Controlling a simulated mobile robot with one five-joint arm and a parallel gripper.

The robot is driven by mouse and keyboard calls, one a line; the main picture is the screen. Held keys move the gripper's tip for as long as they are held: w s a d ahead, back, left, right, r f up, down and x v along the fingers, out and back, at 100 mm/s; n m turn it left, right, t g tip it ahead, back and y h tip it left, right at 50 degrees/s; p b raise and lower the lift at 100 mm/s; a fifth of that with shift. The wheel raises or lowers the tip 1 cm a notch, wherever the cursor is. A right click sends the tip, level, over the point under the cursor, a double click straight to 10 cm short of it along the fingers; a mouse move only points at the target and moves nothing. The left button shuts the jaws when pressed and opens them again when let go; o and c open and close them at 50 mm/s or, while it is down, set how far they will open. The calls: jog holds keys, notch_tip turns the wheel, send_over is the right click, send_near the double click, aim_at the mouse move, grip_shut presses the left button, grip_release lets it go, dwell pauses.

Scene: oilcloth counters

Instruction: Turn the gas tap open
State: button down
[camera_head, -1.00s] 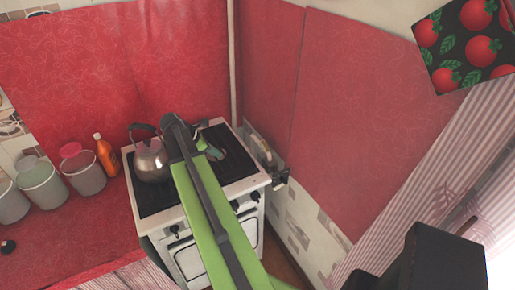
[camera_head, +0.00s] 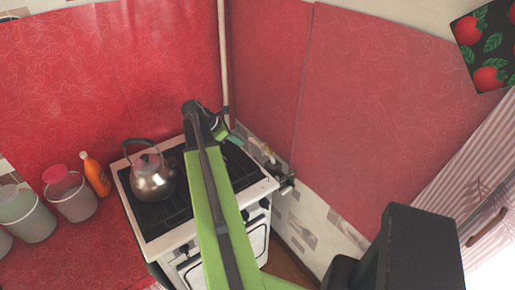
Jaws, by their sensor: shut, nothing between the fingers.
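A small pale yellowish fitting (camera_head: 269,156) sits low by the right wall, just beyond the stove's right edge. It looks like the gas tap, but it is too small to tell how its handle is turned. A dark piece (camera_head: 286,184) sticks out just below it. My gripper (camera_head: 235,138) is shut and empty above the back right part of the stove. It is left of the fitting and appears apart from it. My green arm hides part of the stove top.
A white stove (camera_head: 180,238) with a dark hob stands in the corner. A metal kettle (camera_head: 152,178) sits on its left side. An orange bottle (camera_head: 96,174) and several buckets stand on the red counter (camera_head: 95,245). A pipe (camera_head: 223,50) runs down the corner.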

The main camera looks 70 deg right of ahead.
aim_at(268, 149)
jog(key=b+x, duration=0.8)
jog(key=x, duration=0.3)
jog(key=shift+s+a+b, duration=0.1)
jog(key=shift+s+b, duration=0.1)
jog(key=shift+b, duration=0.1)
jog(key=shift+s+d, duration=1.35)
jog(key=shift+s, duration=0.1)
